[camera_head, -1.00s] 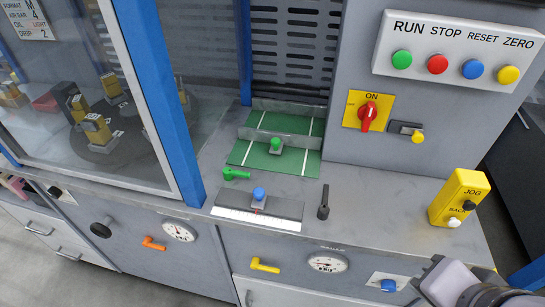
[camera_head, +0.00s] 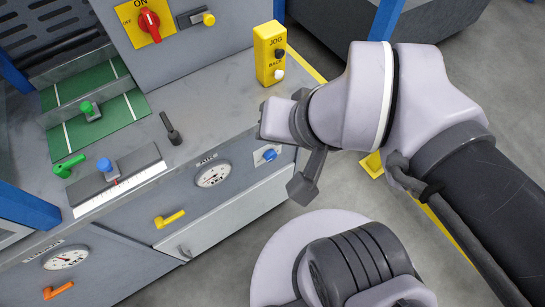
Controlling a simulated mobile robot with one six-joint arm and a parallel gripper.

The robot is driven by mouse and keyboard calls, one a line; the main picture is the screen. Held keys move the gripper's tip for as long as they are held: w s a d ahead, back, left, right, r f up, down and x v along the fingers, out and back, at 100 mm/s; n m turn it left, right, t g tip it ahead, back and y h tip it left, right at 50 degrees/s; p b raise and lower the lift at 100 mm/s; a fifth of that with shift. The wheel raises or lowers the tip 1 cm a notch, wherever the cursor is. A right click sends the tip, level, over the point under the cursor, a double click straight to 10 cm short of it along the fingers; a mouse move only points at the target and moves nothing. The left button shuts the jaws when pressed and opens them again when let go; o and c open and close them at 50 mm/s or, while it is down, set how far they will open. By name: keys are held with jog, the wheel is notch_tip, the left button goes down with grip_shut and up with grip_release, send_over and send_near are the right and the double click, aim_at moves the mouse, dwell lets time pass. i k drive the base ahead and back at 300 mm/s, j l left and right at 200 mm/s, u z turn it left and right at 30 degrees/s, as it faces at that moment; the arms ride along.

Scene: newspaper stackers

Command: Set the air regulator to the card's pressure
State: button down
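The front panel of the grey cabinet holds a round white gauge (camera_head: 212,174) under a small label that I cannot read surely. To its right a blue knob (camera_head: 266,155) sits on a pale plate; this may be the air regulator. The gauge's needle is too small to read. My gripper (camera_head: 304,184) is in front of the cabinet's right end, right of the blue knob and apart from it. Its dark parts are seen from behind, so I cannot tell its opening. The card is out of view now.
A yellow lever (camera_head: 170,218) is left of and below the gauge. A second gauge (camera_head: 66,258) and an orange lever (camera_head: 58,290) are farther left. A yellow jog box (camera_head: 268,52) stands on the cabinet top's right end.

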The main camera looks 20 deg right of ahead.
aim_at(270, 154)
jog(key=k+j, duration=0.85)
jog(key=i+z, duration=0.15)
jog(key=z, duration=0.3)
jog(key=i+j+z, duration=0.1)
jog(key=z, duration=0.35)
jog(key=i+j+z, duration=0.1)
jog(key=z, duration=0.3)
jog(key=i+j+z, duration=0.15)
jog(key=z, duration=0.3)
